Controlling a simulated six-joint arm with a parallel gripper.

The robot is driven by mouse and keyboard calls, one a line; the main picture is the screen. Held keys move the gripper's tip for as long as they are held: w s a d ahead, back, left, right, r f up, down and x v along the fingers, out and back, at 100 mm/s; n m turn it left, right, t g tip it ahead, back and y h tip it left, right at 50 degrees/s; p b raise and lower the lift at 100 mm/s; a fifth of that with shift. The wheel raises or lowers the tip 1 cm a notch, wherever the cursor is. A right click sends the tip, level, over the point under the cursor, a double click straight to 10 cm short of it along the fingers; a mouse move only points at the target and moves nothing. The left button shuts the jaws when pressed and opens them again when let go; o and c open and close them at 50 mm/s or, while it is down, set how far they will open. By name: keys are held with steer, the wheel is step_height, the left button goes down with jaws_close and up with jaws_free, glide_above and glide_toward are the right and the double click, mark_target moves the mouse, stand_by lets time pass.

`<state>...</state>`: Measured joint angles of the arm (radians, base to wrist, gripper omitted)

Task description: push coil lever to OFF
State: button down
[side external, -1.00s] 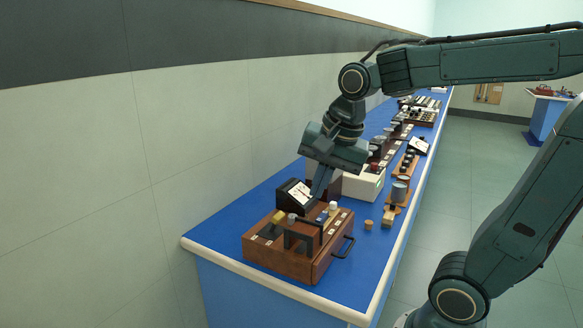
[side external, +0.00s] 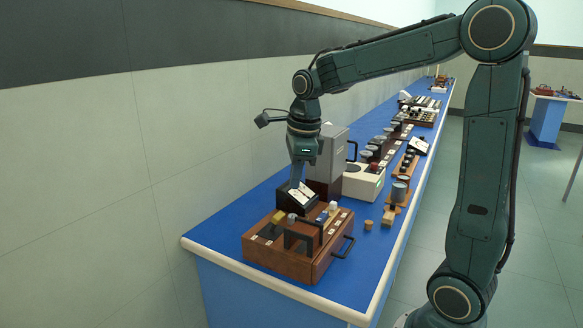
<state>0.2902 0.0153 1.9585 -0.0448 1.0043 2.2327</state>
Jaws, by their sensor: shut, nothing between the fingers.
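A wooden box (side external: 286,262) stands at the near end of the blue bench. Its top carries a dark upright lever-like bar, a yellow knob (side external: 277,217) and a white-capped post (side external: 333,207). I cannot tell for sure which part is the coil lever, and no ON or OFF lettering is readable. My gripper (side external: 296,182) points down behind the box, at the black meter with a white face (side external: 300,196). Its fingers are shut with nothing between them. They overlap the meter's upper edge in this view; I cannot tell whether they touch it.
A tall grey instrument (side external: 331,153) on a brown base stands just right of my gripper. The blue bench top (side external: 222,232) is clear left of the wooden box.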

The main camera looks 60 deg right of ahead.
mark_target(275, 223)
steer(key=w+d+f+m, duration=0.3)
steer(key=w+d+m, duration=0.1)
steer(key=m, duration=0.3)
steer(key=shift+f+m+g, duration=0.25)
steer(key=shift+m+g, duration=0.05)
steer(key=shift+g, duration=0.1)
steer(key=shift+d, duration=0.1)
steer(key=shift+f, duration=0.1)
steer(key=shift+w+f, duration=0.2)
steer(key=shift+f, duration=2.25)
steer(key=shift+w+f, duration=0.15)
steer(key=shift+f, duration=2.25)
